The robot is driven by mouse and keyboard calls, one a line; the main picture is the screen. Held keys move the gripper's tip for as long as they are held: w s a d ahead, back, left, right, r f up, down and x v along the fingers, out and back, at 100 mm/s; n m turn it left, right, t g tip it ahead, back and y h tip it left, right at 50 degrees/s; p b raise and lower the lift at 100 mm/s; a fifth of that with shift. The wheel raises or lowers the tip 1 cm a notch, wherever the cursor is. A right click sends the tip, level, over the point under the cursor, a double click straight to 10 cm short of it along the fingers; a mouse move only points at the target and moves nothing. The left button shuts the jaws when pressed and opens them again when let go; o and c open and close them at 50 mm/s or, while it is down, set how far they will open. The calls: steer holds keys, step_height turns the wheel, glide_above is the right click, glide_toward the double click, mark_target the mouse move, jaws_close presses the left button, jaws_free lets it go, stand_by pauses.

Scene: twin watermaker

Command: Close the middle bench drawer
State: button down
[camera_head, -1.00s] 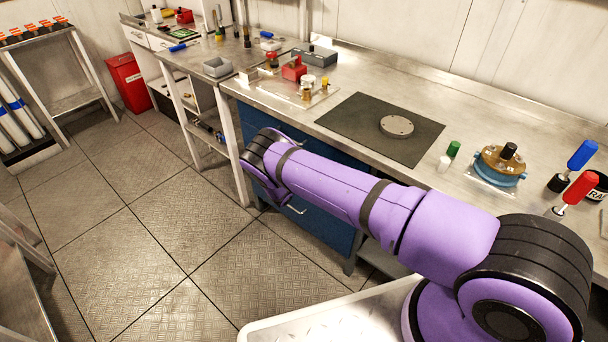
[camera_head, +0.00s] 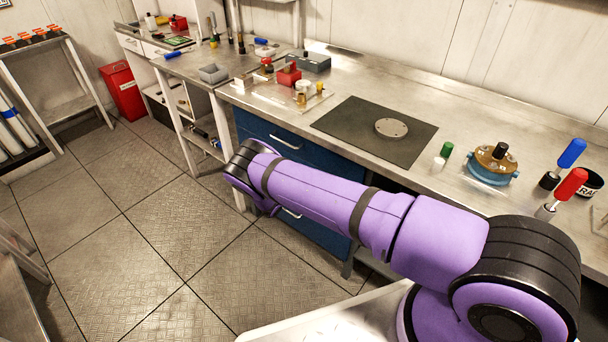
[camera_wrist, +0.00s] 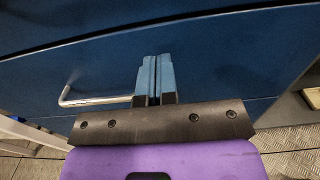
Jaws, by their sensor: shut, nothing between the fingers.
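The blue drawer unit (camera_head: 328,180) stands under the bench top. A silver handle (camera_head: 285,141) shows on its top front, and another handle (camera_head: 291,212) shows below my arm. My arm covers much of the fronts between them, so I cannot tell in the head view how far the middle drawer is out. In the wrist view a blue drawer front (camera_wrist: 225,68) fills most of the picture, with its bar handle (camera_wrist: 95,100) left of my gripper (camera_wrist: 154,58). My gripper is shut and empty, its fingertips against or very near the blue front; contact is unclear.
The bench top (camera_head: 335,85) carries a dark mat (camera_head: 350,125) with a metal disc, a blue-based pump part (camera_head: 490,165), and red (camera_head: 572,185) and blue-handled (camera_head: 570,155) tools. A white table leg (camera_head: 228,150) stands left of the drawers. The floor (camera_head: 150,230) in front is clear.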

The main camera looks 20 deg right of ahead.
steer(key=v, duration=1)
steer(key=w+d+r+m+g+y, duration=0.15)
steer(key=r+m+g, duration=0.25)
steer(key=r, duration=0.7)
steer(key=d+r+m+g+h, duration=0.1)
steer(key=d+r+m+g, duration=0.3)
steer(key=r, duration=0.6)
steer(key=s+d+r+m+g+y, duration=0.1)
steer(key=s+d+r+m+y, duration=0.15)
steer(key=r, duration=0.55)
steer(key=s+d+r+m+g+y, duration=0.1)
steer(key=s+d+r+m+y, duration=0.2)
steer(key=r, duration=0.4)
steer(key=s+d+r+m+y, duration=0.1)
steer(key=s+r+m, duration=0.25)
steer(key=r, duration=0.45)
steer(key=s+d+r+m+t+y, duration=0.1)
steer(key=s+r+m+y, duration=0.15)
steer(key=s+r, duration=0.55)
steer(key=s+d+r+m+y, duration=0.1)
steer(key=s+d+r+y, duration=0.15)
steer(key=s+r, duration=0.6)
steer(key=s+a+r+m+t+y, duration=0.1)
steer(key=s+a+m+t+y, duration=0.1)
steer(key=s, duration=1.7)
steer(key=shift+s+m+t+y, duration=0.2)
steer(key=shift+m+t+y, duration=0.3)
steer(key=shift+m+t, duration=0.65)
